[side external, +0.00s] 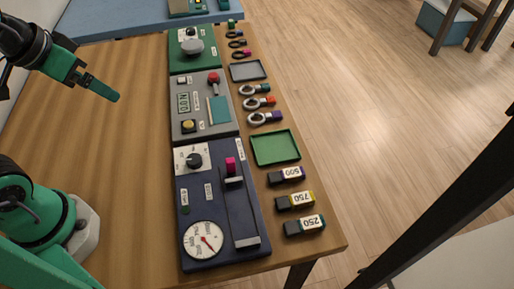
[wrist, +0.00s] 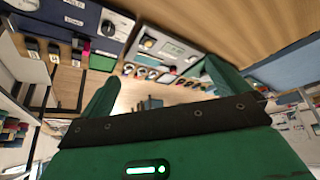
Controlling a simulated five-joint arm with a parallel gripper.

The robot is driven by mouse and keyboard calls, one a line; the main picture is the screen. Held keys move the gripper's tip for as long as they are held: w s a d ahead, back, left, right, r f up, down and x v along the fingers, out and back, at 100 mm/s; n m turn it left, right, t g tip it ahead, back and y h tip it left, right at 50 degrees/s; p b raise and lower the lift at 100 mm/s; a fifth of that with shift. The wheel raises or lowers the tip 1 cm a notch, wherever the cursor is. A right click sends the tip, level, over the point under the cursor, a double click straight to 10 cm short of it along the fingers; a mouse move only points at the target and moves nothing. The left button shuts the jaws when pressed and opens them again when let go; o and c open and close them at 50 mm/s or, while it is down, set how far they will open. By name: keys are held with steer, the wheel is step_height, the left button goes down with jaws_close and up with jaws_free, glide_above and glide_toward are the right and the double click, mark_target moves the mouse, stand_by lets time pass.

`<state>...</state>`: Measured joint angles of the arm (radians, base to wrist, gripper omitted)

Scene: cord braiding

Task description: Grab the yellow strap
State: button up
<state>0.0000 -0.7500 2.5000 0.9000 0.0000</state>
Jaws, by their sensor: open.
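No strap that is clearly yellow can be made out in either view. The nearest yellow marking is on the black block labelled 750 (side external: 296,200), at the table's right edge between the blocks labelled 500 (side external: 287,175) and 250 (side external: 305,225). My gripper (side external: 115,96) is at the upper left in the side view, raised over bare wood and well apart from these blocks. In the wrist view my gripper (wrist: 162,70) shows two green fingers spread apart with nothing between them.
Green, grey (side external: 204,107) and dark blue (side external: 190,225) panels stand in a row along the table (side external: 110,140). The grey panel has a yellow button (side external: 188,125). Right of them lie several tagged rings (side external: 256,103), a grey tray (side external: 247,70) and a green tray (side external: 275,147).

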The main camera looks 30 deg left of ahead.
steer(key=w+d+m+g+h, duration=0.1)
steer(key=w+d+m+g, duration=0.1)
steer(key=w+d+m, duration=0.7)
steer(key=m+g+y, duration=0.1)
steer(key=m+g, duration=0.3)
steer(key=m, duration=1.4)
glide_above(296, 199)
steer(key=f, duration=1.6)
steer(key=shift+w+a+f, duration=0.15)
steer(key=shift+w+a, duration=0.1)
steer(key=shift+a, duration=0.05)
steer(key=shift+s+d+f, duration=0.1)
steer(key=shift+d+f, duration=0.05)
steer(key=shift+d, duration=0.1)
steer(key=shift+s+f, duration=0.15)
steer(key=shift+f, duration=3.75)
